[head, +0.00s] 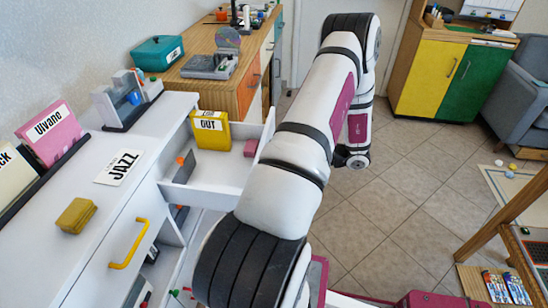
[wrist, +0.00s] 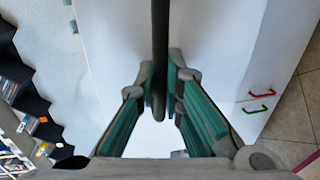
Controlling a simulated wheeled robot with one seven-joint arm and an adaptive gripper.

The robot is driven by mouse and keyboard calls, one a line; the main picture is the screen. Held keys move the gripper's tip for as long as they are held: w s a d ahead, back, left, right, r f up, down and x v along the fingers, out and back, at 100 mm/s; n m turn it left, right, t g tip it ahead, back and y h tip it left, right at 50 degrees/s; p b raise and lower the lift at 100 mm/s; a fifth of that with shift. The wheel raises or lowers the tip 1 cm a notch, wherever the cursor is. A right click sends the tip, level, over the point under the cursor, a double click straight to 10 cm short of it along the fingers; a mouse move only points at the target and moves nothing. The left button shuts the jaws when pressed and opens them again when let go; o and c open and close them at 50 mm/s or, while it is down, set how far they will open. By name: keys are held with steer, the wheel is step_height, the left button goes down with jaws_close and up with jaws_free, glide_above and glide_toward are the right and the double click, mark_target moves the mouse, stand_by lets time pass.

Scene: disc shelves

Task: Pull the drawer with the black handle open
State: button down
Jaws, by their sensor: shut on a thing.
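My gripper (wrist: 160,100) shows in the wrist view, its teal-padded fingers shut on a black handle (wrist: 160,45), a dark bar running up the middle of the picture. A white panel (wrist: 220,50) lies behind the handle. In the head view, an open white drawer (head: 215,168) sticks out of the white cabinet (head: 105,225), with a yellow box marked OUT (head: 212,135) and a small pink block (head: 251,148) at it. My arm hides the handle and the gripper in the head view. I cannot tell from the head view whether this drawer carries the black handle.
A yellow handle (head: 128,244) is on the cabinet front. The cabinet top holds a JAZZ card (head: 119,167), a yellow block (head: 76,215) and a pink sleeve (head: 50,134). A wooden cabinet (head: 240,95) stands behind.

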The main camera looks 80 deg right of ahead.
steer(key=c, duration=2)
jaws_free()
steer(key=shift+o, duration=0.2)
steer(key=a+v, duration=0.1)
steer(key=v, duration=1.1)
steer(key=shift+d, duration=0.4)
